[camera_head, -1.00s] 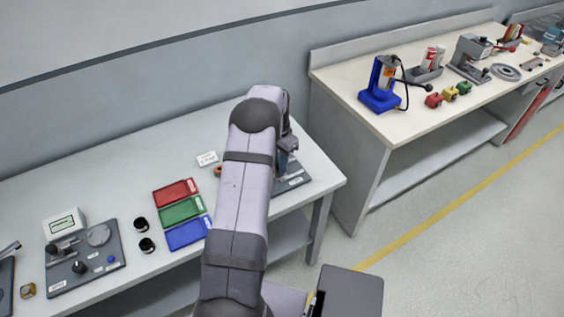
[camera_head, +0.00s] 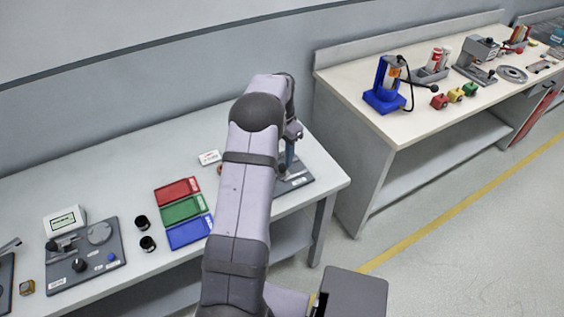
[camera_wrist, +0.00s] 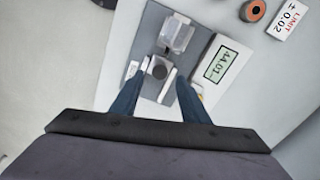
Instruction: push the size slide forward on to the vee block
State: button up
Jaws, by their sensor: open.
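In the wrist view, a grey gauge plate (camera_wrist: 152,22) lies below my gripper (camera_wrist: 158,88). A dark round knob (camera_wrist: 158,68) sits between two pale upright pieces on it, apparently the size slide. Beyond it is a light grey block (camera_wrist: 176,35), which may be the vee block; its groove is not clear. My gripper is open, its two blue fingers left and right of the knob's near side; contact cannot be told. In the head view, my gripper (camera_head: 289,158) points down over the plate (camera_head: 295,180), which my arm partly hides.
A digital readout (camera_wrist: 220,64) stands right of the knob. A limit card (camera_wrist: 288,20) and an orange-and-dark ring (camera_wrist: 254,10) lie farther right. Red (camera_head: 178,191), green (camera_head: 184,208) and blue (camera_head: 190,232) trays lie left of my arm.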

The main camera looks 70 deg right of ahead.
aim_at(282, 166)
jog(key=shift+r+b, duration=0.3)
jog(key=shift+r, duration=1.3)
jog(key=w+a+r+n, duration=0.2)
jog(key=w+a+n, duration=0.4)
jog(key=w+a, duration=0.7)
jog(key=w+a+r+n, duration=0.2)
jog(key=w+a+n, duration=0.4)
jog(key=w+a, duration=0.5)
jog(key=s+a+n, duration=0.2)
jog(key=a+n, duration=0.4)
jog(key=a, duration=1.1)
jog(key=s+a+f+n, duration=0.2)
jog(key=s+a+n, duration=0.4)
jog(key=a, duration=0.5)
jog(key=shift+s+a+f, duration=0.2)
jog(key=shift+s+a, duration=0.2)
jog(key=shift+s, duration=0.8)
